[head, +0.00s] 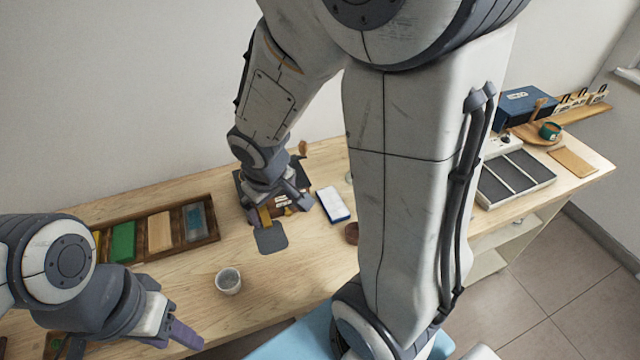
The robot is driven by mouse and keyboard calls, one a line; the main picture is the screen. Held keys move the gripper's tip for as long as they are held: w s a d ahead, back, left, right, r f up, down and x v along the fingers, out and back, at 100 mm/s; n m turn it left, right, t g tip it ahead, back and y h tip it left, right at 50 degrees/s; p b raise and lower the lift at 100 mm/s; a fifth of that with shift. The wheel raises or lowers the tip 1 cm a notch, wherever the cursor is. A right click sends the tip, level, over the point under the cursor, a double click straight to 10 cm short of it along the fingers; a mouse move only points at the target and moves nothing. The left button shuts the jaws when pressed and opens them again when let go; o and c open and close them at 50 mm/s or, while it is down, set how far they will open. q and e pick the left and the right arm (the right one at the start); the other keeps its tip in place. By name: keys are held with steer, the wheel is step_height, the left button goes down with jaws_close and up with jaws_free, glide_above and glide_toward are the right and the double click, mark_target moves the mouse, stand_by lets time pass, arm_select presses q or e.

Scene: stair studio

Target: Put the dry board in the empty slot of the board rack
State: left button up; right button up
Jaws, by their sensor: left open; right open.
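My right gripper (283,211) is open and points down over a dark stand with brown and white parts (283,201) at the back middle of the table; the gripper hides much of it. My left gripper (184,338) is open over the table's front left, with nothing seen in it. A brown wooden tray (216,236) at the left holds a green board (123,242), a tan board (160,231) and a blue-grey piece (195,222). A grey tray with dark slots (516,178) stands at the right, and a tan board (573,162) lies beside it. I cannot tell which is the dry board or the rack.
A white cup (228,281) stands front of middle, near a dark flat pad (271,238). A white and blue pad (333,204) and a small brown bowl (352,233) lie right of my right gripper. A blue box (525,108) stands back right. My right arm hides the table's middle right.

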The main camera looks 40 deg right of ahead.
steer(key=w+d+f+m, duration=0.2)
steer(key=w+d+f, duration=0.1)
steer(key=d, duration=0.7)
steer(key=m+t+p, duration=0.1)
steer(key=m, duration=0.2)
glide_toward(333, 203)
steer(key=b+x, duration=0.2)
steer(key=x, duration=0.1)
steer(key=shift+s+b, duration=0.1)
steer(key=shift+b, duration=0.3)
steer(key=b+x, duration=0.3)
steer(key=x, duration=0.2)
steer(key=shift+f, duration=0.2)
steer(key=c, duration=1.5)
steer(key=shift+r, duration=0.2)
